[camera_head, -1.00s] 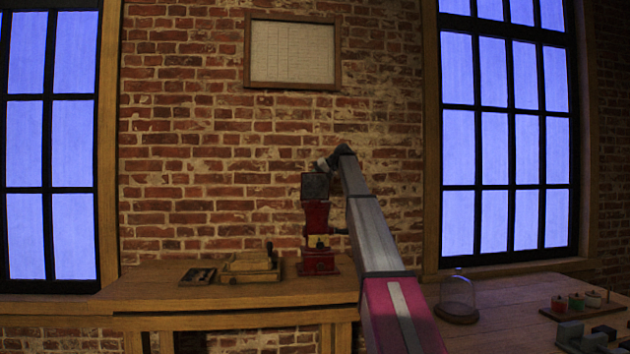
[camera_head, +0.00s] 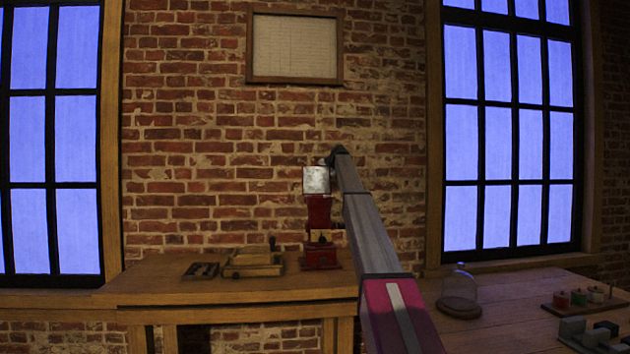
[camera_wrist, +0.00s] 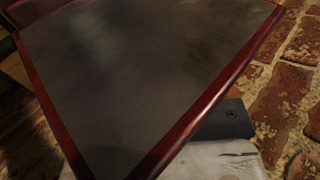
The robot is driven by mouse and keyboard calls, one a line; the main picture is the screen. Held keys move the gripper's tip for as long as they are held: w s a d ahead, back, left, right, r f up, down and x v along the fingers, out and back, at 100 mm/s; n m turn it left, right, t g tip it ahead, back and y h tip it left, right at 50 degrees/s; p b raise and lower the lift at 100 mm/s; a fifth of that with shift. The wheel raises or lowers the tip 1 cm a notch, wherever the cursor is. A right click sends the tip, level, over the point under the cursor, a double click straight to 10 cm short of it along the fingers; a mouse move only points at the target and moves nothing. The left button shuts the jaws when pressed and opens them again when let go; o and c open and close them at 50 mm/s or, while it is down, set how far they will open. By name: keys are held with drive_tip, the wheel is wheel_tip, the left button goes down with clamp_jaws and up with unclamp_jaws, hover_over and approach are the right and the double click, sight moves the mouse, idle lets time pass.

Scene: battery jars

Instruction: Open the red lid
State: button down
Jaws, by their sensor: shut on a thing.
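A tall red device (camera_head: 319,220) stands on the wooden bench. Above it a square panel, which I take to be the red lid (camera_head: 316,180), stands up with a bright grey face toward the head camera. In the wrist view the lid (camera_wrist: 150,75) fills most of the picture as a dark panel with a red border. A black finger part (camera_wrist: 230,119) lies against the red border in the wrist view. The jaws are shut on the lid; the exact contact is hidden.
A wooden block assembly (camera_head: 252,264) and a dark flat item (camera_head: 201,270) lie left of the device. On the right table stand a glass dome (camera_head: 460,286), a board with small coloured pots (camera_head: 578,297) and grey blocks (camera_head: 590,333). A brick wall is close behind.

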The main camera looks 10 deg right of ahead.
drive_tip(key=shift+f, duration=0.2)
drive_tip(key=c, duration=1)
unclamp_jaws()
drive_tip(key=shift+o, duration=0.2)
drive_tip(key=shift+r, duration=0.15)
